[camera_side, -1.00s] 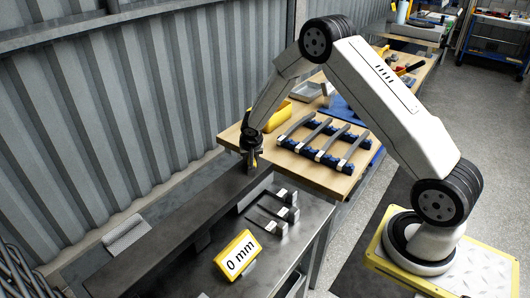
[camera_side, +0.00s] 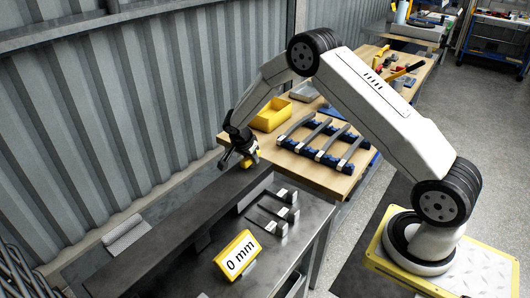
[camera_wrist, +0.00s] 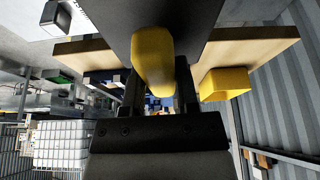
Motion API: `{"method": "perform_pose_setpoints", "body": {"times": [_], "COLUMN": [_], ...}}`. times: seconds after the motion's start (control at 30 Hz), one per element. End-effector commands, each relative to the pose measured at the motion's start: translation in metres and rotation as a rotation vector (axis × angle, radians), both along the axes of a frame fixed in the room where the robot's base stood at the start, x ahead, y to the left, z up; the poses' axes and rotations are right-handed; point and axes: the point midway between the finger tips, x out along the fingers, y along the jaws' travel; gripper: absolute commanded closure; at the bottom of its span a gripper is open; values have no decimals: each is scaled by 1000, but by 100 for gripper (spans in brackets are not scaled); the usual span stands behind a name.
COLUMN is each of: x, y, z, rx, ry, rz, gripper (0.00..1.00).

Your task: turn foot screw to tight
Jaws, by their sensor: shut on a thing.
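A yellow rounded handle (camera_wrist: 153,62) shows between the fingers in the wrist view. It appears to be the foot screw's grip, but its shank and thread are hidden. In the side view the handle (camera_side: 250,162) is a small yellow patch beside the fingers. My gripper (camera_side: 240,157) is shut on it at the far end of a long dark beam (camera_side: 170,222). The gripper is tilted over the beam's end. A dark flat surface (camera_wrist: 190,15) lies right behind the handle in the wrist view. I cannot tell how far the screw is turned.
A sign reading "0 mm" (camera_side: 237,255) stands on the grey steel bench (camera_side: 290,235), near several metal brackets (camera_side: 285,197). A wooden table (camera_side: 330,180) beyond holds a yellow bin (camera_side: 271,115) and a blue-and-grey rack (camera_side: 320,142). A corrugated wall (camera_side: 100,120) closes the left side.

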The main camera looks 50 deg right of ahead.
Motion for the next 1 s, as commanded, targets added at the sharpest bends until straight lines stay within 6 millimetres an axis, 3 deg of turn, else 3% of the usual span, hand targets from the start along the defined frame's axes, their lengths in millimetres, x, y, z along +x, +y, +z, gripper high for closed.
{"method": "perform_pose_setpoints", "body": {"times": [0.63, 0.67, 0.73, 1.0], "x": [-1, -1, -1, 0], "y": [1, 1, 1, 0], "z": [-1, -1, -1, -1], "rx": [3, 3, 3, 1], "ry": [2, 2, 2, 1], "rz": [-74, -74, -73, -72], "gripper": [100, 52, 30, 26]}}
